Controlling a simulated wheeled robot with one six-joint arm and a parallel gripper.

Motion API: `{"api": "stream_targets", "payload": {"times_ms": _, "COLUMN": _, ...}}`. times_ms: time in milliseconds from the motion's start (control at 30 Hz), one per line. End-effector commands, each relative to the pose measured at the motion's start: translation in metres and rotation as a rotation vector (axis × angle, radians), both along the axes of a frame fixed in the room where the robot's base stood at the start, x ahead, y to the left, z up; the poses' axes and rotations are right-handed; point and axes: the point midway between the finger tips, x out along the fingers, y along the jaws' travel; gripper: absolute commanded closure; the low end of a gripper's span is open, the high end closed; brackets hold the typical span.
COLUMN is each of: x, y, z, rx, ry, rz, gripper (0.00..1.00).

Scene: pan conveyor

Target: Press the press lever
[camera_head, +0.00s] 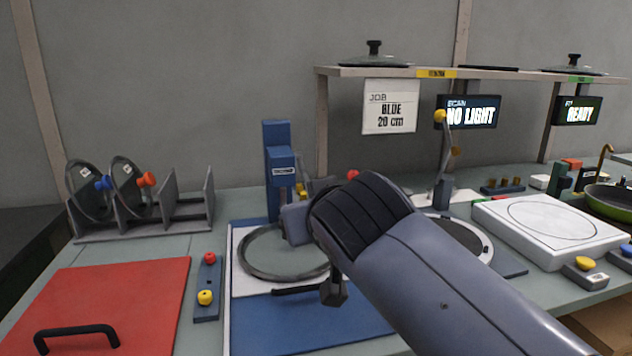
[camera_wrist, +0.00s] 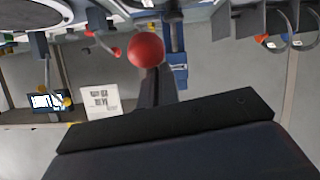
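The blue press column (camera_head: 277,165) stands behind the round ring on the work board, with a label on its head. In the upside-down wrist view, a large red ball knob (camera_wrist: 146,50) is close to the camera, with the blue column (camera_wrist: 178,70) behind it. A dark bar shows beside the knob; whether it is the lever or a finger is unclear. My gripper (camera_head: 315,255) is over the ring, in front of the press, largely hidden by my wrist. I cannot see whether it touches the lever, and its opening does not show clearly.
A pan rack (camera_head: 145,210) stands left, behind a red lid panel (camera_head: 110,300) with a black handle. A yellow-knobbed lever (camera_head: 440,116) and white scale plate (camera_head: 548,225) are right. A shelf (camera_head: 400,72) crosses above, with signs reading "NO LIGHT" and "READY".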

Motion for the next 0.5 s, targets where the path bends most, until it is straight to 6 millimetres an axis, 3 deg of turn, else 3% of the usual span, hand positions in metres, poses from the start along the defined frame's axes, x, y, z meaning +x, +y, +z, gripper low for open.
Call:
{"api": "stream_targets", "payload": {"times_ms": 133, "x": 0.005, "y": -0.001, "z": 0.027, "rx": 0.001, "ry": 0.000, "rz": -0.002, "gripper": 1.00}}
{"api": "stream_targets", "payload": {"times_ms": 300, "x": -0.034, "y": -0.009, "z": 0.039, "rx": 0.003, "ry": -0.009, "rz": 0.005, "gripper": 1.00}}
{"api": "stream_targets", "payload": {"times_ms": 500, "x": -0.068, "y": -0.017, "z": 0.054, "rx": 0.004, "ry": -0.011, "rz": 0.005, "gripper": 1.00}}
